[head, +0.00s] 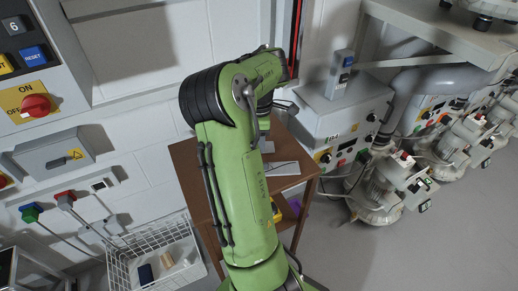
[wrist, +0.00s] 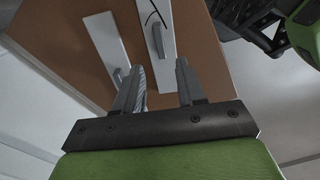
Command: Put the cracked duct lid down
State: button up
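The cracked duct lid (wrist: 147,19) is a pale flat plate with a dark jagged crack line and a small grey handle (wrist: 158,42). It lies on the brown table (wrist: 72,42) in the wrist view. A second pale lid (wrist: 104,32), with no crack that I can see, lies just left of it. My gripper (wrist: 158,68) is open, with nothing held between its two fingers. The fingertips are near the handle end of the cracked lid and look apart from it. In the head view my arm hides the gripper and part of the brown table (head: 186,160); a pale lid (head: 282,168) shows there.
A white wire basket (head: 117,267) with small items stands on the left. A yellow item (head: 278,213) is below the tabletop. Grey control boxes (head: 340,115) and blower machines (head: 385,190) line the right. Grey floor (head: 440,245) at lower right is clear.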

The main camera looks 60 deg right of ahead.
jog(key=w+a+r+m+t+y, duration=0.1)
jog(key=w+a+r+m+t, duration=0.1)
jog(key=a+r, duration=0.5)
jog(key=w+a+r+m+t, duration=0.1)
jog(key=w+a+r, duration=0.2)
jog(key=a, duration=0.7)
jog(key=s+a+m+t, duration=0.1)
jog(key=s+a+m, duration=0.1)
jog(key=s+a, duration=0.4)
jog(key=s+a+r+m+t+h, duration=0.1)
jog(key=s+a+m, duration=0.1)
jog(key=s+a, duration=0.4)
jog(key=a, duration=0.4)
jog(key=shift+a+r+t, duration=0.25)
jog(key=shift+a+t, duration=0.05)
jog(key=shift+a, duration=0.05)
jog(key=shift+s, duration=0.1)
notch_tip(320, 180, up, 9)
jog(key=p, duration=0.9)
